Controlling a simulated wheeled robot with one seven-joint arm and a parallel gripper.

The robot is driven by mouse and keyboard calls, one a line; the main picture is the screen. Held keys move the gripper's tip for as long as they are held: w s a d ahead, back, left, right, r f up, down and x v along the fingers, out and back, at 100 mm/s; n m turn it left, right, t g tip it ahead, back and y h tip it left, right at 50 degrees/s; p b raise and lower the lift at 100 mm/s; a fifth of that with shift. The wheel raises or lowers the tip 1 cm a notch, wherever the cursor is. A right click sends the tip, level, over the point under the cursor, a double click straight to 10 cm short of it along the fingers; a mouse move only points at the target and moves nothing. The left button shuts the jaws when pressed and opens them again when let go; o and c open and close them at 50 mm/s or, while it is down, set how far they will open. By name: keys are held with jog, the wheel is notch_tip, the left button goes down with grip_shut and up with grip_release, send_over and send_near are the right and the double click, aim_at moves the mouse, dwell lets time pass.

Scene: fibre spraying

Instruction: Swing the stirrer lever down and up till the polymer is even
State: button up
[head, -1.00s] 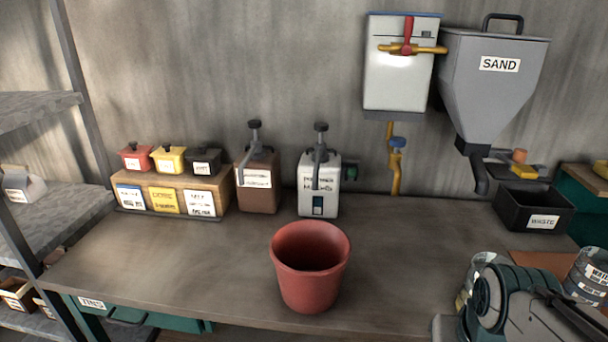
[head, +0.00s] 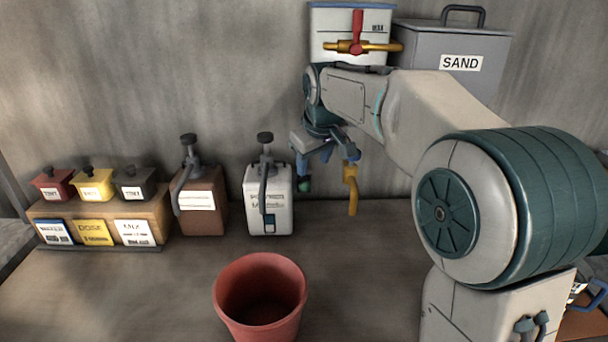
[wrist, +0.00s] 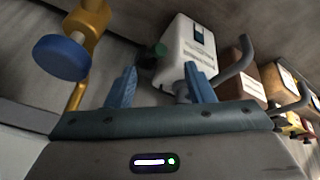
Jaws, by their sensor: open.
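The white polymer container (head: 281,212) stands on the bench by the wall, with a grey pump head on top. Its grey lever (head: 263,184) hangs down across the front face. In the wrist view the container (wrist: 176,48) appears inverted, and the bent grey lever (wrist: 238,64) shows to the right of my fingers. My gripper (head: 315,154) is open and empty, pointing down, to the right of the container and apart from the lever. Its two blue fingers (wrist: 161,68) show in the wrist view. The polymer inside is hidden.
A brown container (head: 203,213) with a similar lever stands left of the white one. A yellow pipe (head: 352,190) is close right of my gripper; its blue knob (wrist: 62,57) shows in the wrist view. A red bucket (head: 262,272) stands in front. My arm covers the right side.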

aim_at(305, 184)
jog(key=x, duration=0.4)
jog(key=w+x, duration=0.1)
jog(key=x, duration=0.4)
jog(key=p+x, duration=0.1)
jog(key=x, duration=0.4)
jog(key=shift+w+a+r, duration=0.15)
jog(key=shift+a+r, duration=0.15)
grip_shut()
